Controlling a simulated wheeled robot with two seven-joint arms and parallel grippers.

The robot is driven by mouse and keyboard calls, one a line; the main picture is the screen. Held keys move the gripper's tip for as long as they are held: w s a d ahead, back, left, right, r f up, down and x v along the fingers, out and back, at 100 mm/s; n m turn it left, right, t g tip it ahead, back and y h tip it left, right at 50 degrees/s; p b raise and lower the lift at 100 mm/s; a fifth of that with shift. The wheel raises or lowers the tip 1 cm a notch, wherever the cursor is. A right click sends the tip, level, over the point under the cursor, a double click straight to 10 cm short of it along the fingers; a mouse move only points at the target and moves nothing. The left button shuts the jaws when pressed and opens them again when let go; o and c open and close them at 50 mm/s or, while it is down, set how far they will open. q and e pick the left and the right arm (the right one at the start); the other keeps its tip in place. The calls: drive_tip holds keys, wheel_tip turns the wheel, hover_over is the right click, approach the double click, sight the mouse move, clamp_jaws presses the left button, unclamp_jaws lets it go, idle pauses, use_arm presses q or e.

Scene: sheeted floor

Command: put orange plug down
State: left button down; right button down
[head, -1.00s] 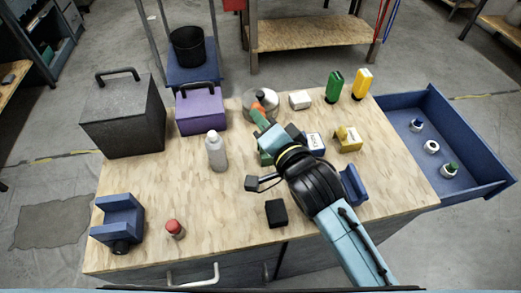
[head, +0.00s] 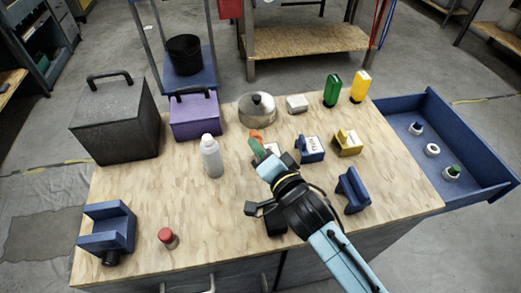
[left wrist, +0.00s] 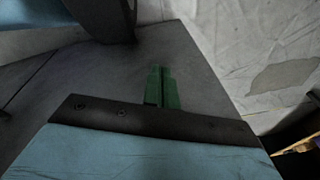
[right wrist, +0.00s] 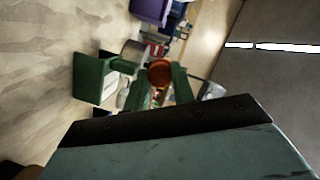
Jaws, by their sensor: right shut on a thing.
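The orange plug (head: 256,135) is at the tip of my right gripper (head: 258,148), in front of the silver dome in the head view. In the right wrist view the plug (right wrist: 160,73) is a round orange end between the green fingers, which are shut on it. I cannot tell whether it touches the bench. My left gripper is out of the head view. In the left wrist view its green fingers (left wrist: 162,86) are together and empty, above a dark grey surface.
The silver dome (head: 257,108) has a dark knob. A blue labelled block (head: 310,149), a yellow block (head: 347,143) and a blue cradle (head: 352,190) stand right of my gripper. A white bottle (head: 211,156) is to the left.

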drive_tip(key=shift+f, duration=0.1)
drive_tip(key=shift+f, duration=0.55)
drive_tip(key=c, duration=1.4)
unclamp_jaws()
use_arm(q)
drive_tip(key=shift+w+d+r, duration=0.1)
drive_tip(key=shift+w+r, duration=0.3)
drive_tip(key=shift+w, duration=0.15)
use_arm(e)
drive_tip(key=shift+o, duration=0.2)
drive_tip(key=shift+f, duration=0.1)
use_arm(q)
drive_tip(key=shift+s, duration=0.1)
use_arm(e)
drive_tip(key=shift+d, duration=0.1)
